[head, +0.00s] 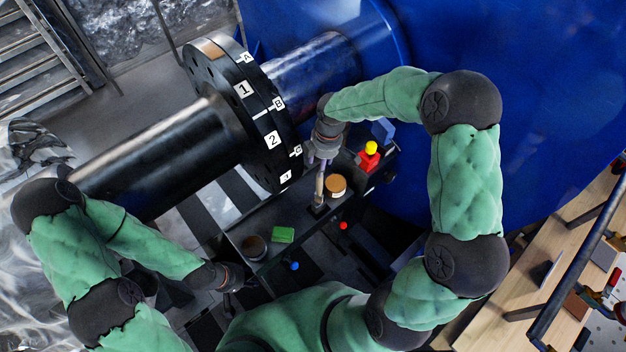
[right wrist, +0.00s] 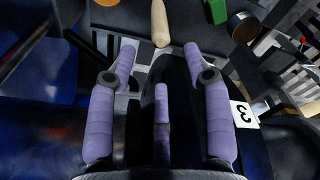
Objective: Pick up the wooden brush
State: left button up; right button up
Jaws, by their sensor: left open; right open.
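The wooden brush shows in the right wrist view as a pale, rounded wooden handle (right wrist: 160,22) at the top centre, just beyond the fingertips. In the head view, what looks like its thin handle (head: 319,191) stands over the dark tray below my right gripper; its lower end is hard to make out. My right gripper (head: 322,158) is above the tray, with its purple fingers (right wrist: 160,62) spread and nothing between them. My left gripper (head: 236,284) is open and empty at the tray's lower left, away from the brush.
A large black flanged shaft (head: 150,150) lies left of my right gripper.

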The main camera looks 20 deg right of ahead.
aim_at(320, 182)
jog(key=shift+w+n, duration=0.1)
jog(key=shift+n, duration=0.6)
jog(key=shift+r+n+h, duration=0.1)
jog(key=shift+n+h, duration=0.2)
jog(key=shift+n, duration=0.2)
jog(key=shift+s+a+n+g, duration=0.2)
jog(key=shift+s+n+g, duration=0.1)
jog(key=shift+n, duration=0.3)
notch_tip(320, 182, down, 11)
jog(key=b, duration=0.3)
pick_arm(q)
jog(key=f, duration=0.1)
jog(key=a+f, duration=0.1)
jog(key=f, duration=0.1)
jog(key=shift+a, duration=0.1)
pick_arm(e)
grip_shut()
